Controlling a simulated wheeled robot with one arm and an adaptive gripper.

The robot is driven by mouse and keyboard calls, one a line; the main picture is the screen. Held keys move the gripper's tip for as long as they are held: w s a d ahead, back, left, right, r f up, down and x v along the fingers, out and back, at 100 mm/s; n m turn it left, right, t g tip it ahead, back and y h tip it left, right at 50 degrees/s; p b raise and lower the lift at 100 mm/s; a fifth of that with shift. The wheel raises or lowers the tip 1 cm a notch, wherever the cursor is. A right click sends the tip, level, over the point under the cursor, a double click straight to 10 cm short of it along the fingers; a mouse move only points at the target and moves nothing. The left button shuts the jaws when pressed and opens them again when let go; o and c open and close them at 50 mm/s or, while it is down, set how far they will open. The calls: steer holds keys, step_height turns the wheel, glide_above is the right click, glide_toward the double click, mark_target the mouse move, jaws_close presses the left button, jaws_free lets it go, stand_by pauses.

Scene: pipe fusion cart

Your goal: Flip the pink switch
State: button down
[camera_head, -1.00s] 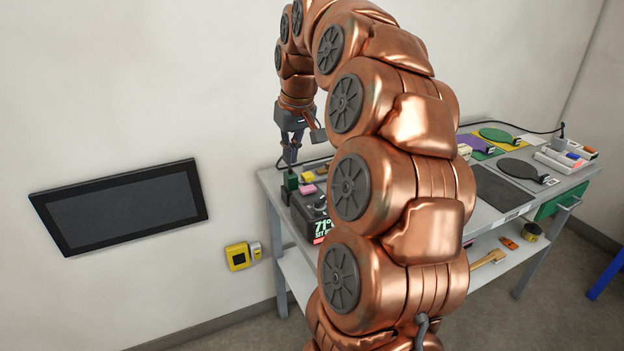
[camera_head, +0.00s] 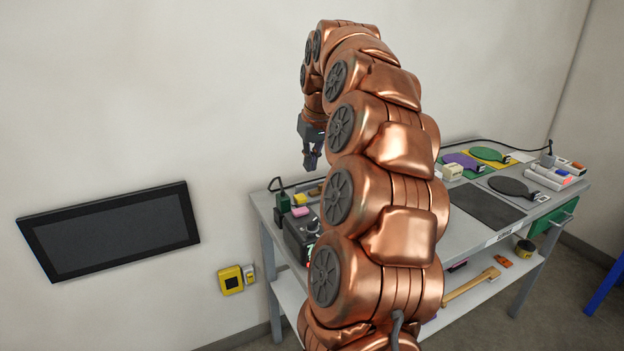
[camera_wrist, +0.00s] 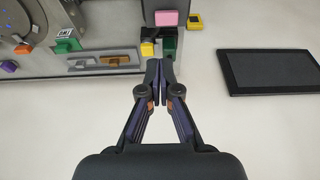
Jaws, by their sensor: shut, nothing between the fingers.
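My gripper (camera_head: 311,164) is shut and empty, pointing down in the air above the cart's left end. In the wrist view its fingertips (camera_wrist: 160,66) meet. Which way the switch is set, I cannot tell.
A dark box with a dial (camera_head: 303,234) stands beside the pink block, partly hidden by my arm. Paddles and small boxes lie on the cart's right side. A dark panel (camera_head: 112,228) and a yellow box (camera_head: 231,280) are on the wall at left.

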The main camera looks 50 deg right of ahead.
steer(key=p, duration=0.3)
glide_above(305, 209)
steer(key=f, duration=0.6)
steer(key=s+f, duration=0.1)
steer(key=f, duration=0.3)
steer(key=shift+a, duration=0.15)
steer(key=shift+f+p, duration=0.35)
steer(key=shift+f, duration=1.2)
